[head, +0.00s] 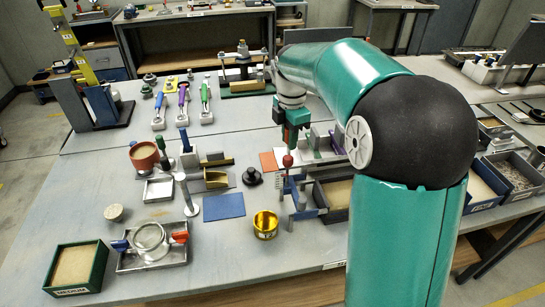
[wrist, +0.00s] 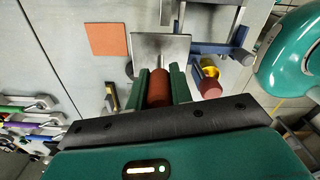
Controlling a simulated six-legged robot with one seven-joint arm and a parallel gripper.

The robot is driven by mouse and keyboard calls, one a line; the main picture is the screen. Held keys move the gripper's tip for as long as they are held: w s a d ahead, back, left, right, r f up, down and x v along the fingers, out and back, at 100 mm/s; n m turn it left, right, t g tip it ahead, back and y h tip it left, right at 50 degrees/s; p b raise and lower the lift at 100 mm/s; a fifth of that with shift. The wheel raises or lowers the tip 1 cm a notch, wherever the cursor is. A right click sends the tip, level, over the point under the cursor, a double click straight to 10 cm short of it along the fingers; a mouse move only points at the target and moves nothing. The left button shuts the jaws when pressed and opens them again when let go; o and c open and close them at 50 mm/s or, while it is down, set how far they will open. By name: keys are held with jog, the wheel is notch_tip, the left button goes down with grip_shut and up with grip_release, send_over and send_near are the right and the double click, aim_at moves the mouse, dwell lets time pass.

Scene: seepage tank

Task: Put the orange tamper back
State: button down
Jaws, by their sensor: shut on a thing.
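My gripper (wrist: 158,88) is shut on a red-orange cylindrical handle, which I take for the orange tamper (wrist: 158,90); its green fingers lie on both sides. A square grey plate (wrist: 160,47) shows just beyond the handle; I cannot tell whether it is attached. In the head view my gripper (head: 289,135) hangs over the table, beside an orange square mat (head: 268,162). The mat is also in the wrist view (wrist: 108,40), left of the gripper and apart from it. The tamper's lower end is hidden in the wrist view.
A blue rack (wrist: 215,50) stands close on the wrist view's right, with a red knob (wrist: 209,90) near it. A gold cup (head: 265,224), a blue mat (head: 223,206) and a black knobbed piece (head: 252,177) are nearby. Sand bins (head: 338,194) lie to the right.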

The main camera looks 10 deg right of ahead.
jog(key=shift+w+a+f, duration=0.25)
jog(key=shift+w+f, duration=1.9)
jog(key=shift+w, duration=0.15)
jog(key=shift+w+a+f, duration=0.3)
jog(key=shift+w+f, duration=1.9)
jog(key=shift+w, duration=0.15)
jog(key=shift+w+a+f, duration=0.25)
jog(key=shift+w+f, duration=1.9)
jog(key=shift+w, duration=0.15)
jog(key=shift+f, duration=0.1)
jog(key=c, duration=1.3)
grip_release()
jog(key=shift+o, duration=0.3)
